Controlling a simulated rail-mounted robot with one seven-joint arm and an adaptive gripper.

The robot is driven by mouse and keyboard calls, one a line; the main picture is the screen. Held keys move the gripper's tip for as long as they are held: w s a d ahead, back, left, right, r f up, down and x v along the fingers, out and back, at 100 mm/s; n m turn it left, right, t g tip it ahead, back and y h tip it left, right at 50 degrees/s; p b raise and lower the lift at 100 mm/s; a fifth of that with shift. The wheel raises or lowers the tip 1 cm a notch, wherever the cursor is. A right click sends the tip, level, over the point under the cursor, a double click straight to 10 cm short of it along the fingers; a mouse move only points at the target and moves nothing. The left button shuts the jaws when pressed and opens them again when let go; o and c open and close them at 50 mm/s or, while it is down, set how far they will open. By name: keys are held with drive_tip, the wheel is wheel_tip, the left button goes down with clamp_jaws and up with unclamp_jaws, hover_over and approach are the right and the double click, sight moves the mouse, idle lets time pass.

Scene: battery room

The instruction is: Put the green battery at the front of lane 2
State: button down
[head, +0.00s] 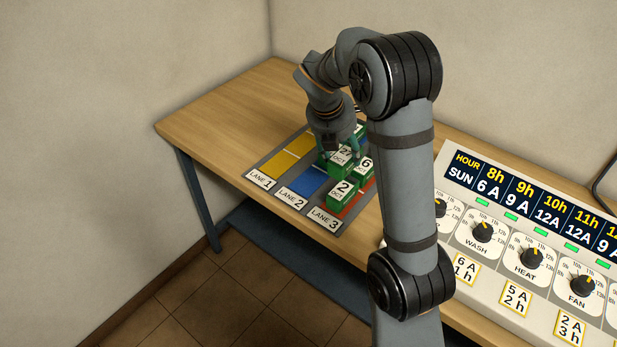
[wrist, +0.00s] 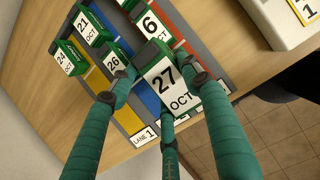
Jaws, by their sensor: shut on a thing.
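My gripper (wrist: 165,95) is shut on a green battery (wrist: 171,88) with a white "27 OCT" label. The held battery (head: 336,169) also shows in the head view, over the lane 2 and lane 3 area; the gap beneath it is unclear. Lane 2 has a blue strip (head: 307,181) and a "LANE 2" card (head: 292,198) at its near end. The blue near the card is bare. In the wrist view, green batteries "26" (wrist: 114,62) and "21 OCT" (wrist: 88,27) stand farther back, left of the held one; their exact lanes are hard to tell.
Lane 1, yellow (head: 279,165), is bare toward the front; a "24 OCT" battery (wrist: 68,59) stands left. A control panel (head: 470,222) stands at right.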

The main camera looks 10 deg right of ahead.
drive_tip(key=w+a+f, duration=0.2)
drive_tip(key=w+a+f+p, duration=0.1)
drive_tip(key=w+a+f, duration=0.1)
drive_tip(key=a, duration=0.1)
drive_tip(key=w+a+f, duration=0.2)
drive_tip(key=w, duration=0.1)
drive_tip(key=shift+a+p, duration=0.35)
drive_tip(key=shift+p, duration=0.05)
drive_tip(key=shift+f, duration=2.05)
drive_tip(key=shift+f, duration=0.1)
drive_tip(key=c, duration=0.9)
unclamp_jaws()
drive_tip(key=shift+f, duration=0.1)
drive_tip(key=shift+c, duration=0.2)
drive_tip(key=shift+o, duration=0.3)
drive_tip(key=v, duration=1.2)
